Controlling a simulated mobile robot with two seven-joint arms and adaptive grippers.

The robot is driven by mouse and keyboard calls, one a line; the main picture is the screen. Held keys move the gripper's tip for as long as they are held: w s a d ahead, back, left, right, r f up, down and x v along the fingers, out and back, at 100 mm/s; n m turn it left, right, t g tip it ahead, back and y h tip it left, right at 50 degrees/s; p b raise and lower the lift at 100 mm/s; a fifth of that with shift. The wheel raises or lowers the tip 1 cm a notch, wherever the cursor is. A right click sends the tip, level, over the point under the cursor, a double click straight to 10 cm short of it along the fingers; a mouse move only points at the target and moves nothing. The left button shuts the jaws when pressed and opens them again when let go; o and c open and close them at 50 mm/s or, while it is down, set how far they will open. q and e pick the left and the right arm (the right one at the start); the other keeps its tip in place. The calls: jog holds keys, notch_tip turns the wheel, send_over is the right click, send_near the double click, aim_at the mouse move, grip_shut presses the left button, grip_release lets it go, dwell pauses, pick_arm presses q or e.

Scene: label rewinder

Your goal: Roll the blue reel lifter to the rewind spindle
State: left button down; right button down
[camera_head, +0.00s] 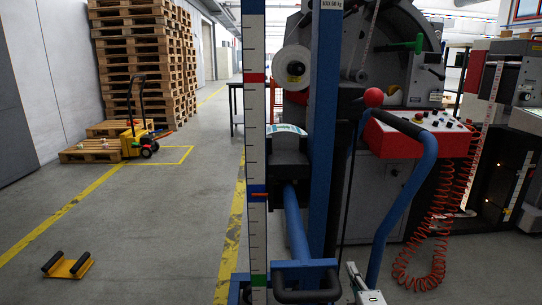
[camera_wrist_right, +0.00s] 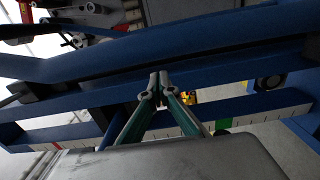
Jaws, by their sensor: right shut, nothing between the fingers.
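The blue reel lifter stands close in front of me in the head view, with its upright mast (camera_head: 325,120) and a white scale strip (camera_head: 256,130) beside it. Its curved blue handle (camera_head: 408,195) rises at the right. A dark cradle (camera_head: 290,152) on the mast has a pale, rounded top, partly hidden by the mast. My right gripper (camera_head: 354,272) is low by the lifter's base, with its fingertips together and empty. In the right wrist view the fingertips (camera_wrist_right: 160,84) are in front of blue lifter bars (camera_wrist_right: 230,70); contact cannot be told. My left gripper is not in view. The rewind spindle cannot be made out clearly.
The grey rewinder (camera_head: 395,75) stands behind the lifter, with a white roll (camera_head: 293,67) and a red control box (camera_head: 425,140). A coiled red hose (camera_head: 437,250) hangs at right. Stacked pallets (camera_head: 145,60) stand far left.

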aim_at(372, 277)
jog(key=d, duration=0.5)
jog(key=shift+w, duration=0.1)
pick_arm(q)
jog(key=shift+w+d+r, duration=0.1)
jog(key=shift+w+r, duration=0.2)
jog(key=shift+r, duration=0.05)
pick_arm(e)
jog(key=shift+d, duration=1.4)
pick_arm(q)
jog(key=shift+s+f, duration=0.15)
pick_arm(e)
jog(key=d, duration=0.3)
jog(key=shift+d, duration=0.45)
